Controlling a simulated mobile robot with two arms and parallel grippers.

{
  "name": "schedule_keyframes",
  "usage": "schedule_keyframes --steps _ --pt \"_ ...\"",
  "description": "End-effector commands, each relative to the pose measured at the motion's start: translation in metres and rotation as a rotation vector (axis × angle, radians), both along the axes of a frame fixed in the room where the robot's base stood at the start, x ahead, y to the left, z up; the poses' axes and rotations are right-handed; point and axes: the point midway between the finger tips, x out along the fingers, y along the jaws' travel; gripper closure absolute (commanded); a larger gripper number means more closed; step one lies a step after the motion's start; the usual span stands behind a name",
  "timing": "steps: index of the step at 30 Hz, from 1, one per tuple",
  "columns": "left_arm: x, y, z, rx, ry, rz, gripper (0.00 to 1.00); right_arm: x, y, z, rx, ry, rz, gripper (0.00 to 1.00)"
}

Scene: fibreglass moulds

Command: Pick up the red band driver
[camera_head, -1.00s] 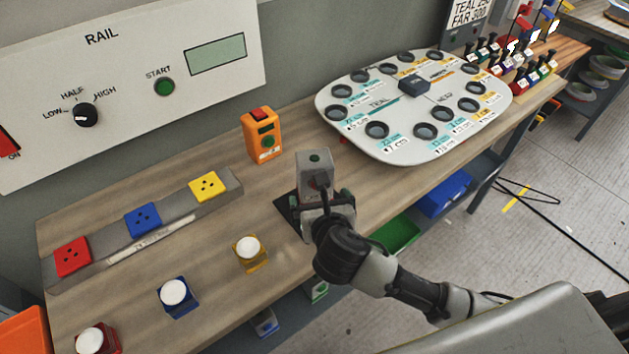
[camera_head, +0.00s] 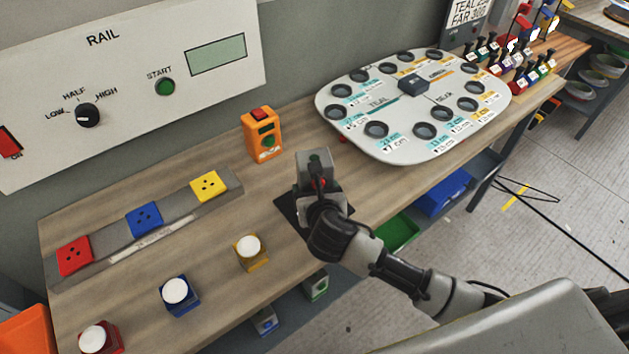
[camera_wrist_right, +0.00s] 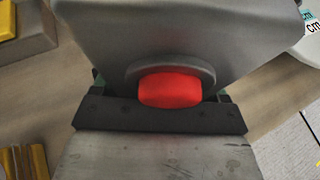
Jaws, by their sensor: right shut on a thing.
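In the right wrist view the grey device (camera_wrist_right: 180,35) fills the top, with a rounded red piece (camera_wrist_right: 170,90) in a grey collar just beyond the dark gripper bar. A rack of black-handled tools with coloured bands (camera_head: 508,70) stands far off at the top right, some with red. I cannot tell which is the red band driver. My left gripper is not in view.
A black mat (camera_head: 287,208) lies beneath the device. A white oval board with round holes (camera_head: 350,128) stands to the right, and an orange box (camera_head: 262,136) behind. Red, blue and yellow blocks with white domes (camera_head: 176,297) stand at the left front. Bare bench lies between.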

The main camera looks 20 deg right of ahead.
Motion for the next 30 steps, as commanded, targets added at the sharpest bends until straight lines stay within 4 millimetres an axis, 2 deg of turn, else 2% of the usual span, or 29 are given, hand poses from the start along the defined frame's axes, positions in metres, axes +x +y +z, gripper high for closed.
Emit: schedule_keyframes --steps 1,3,13,17,21,30 --pt "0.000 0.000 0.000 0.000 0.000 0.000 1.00 0.000 0.000 0.000 0.000 0.000 0.000 0.54" --pt "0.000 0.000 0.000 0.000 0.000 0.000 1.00 0.000 0.000 0.001 0.000 -0.002 0.001 0.60" --pt "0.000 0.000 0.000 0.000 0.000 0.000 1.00 0.001 0.000 0.006 0.001 -0.004 0.001 0.60" --pt "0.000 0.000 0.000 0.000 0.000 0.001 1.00 0.001 0.000 0.020 0.001 -0.006 0.001 0.60" --pt "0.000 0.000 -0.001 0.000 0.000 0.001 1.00 0.001 0.000 0.045 0.001 -0.008 0.002 0.60" --pt "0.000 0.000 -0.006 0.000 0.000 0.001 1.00 -0.013 -0.070 0.082 -0.007 -0.005 0.000 0.60"
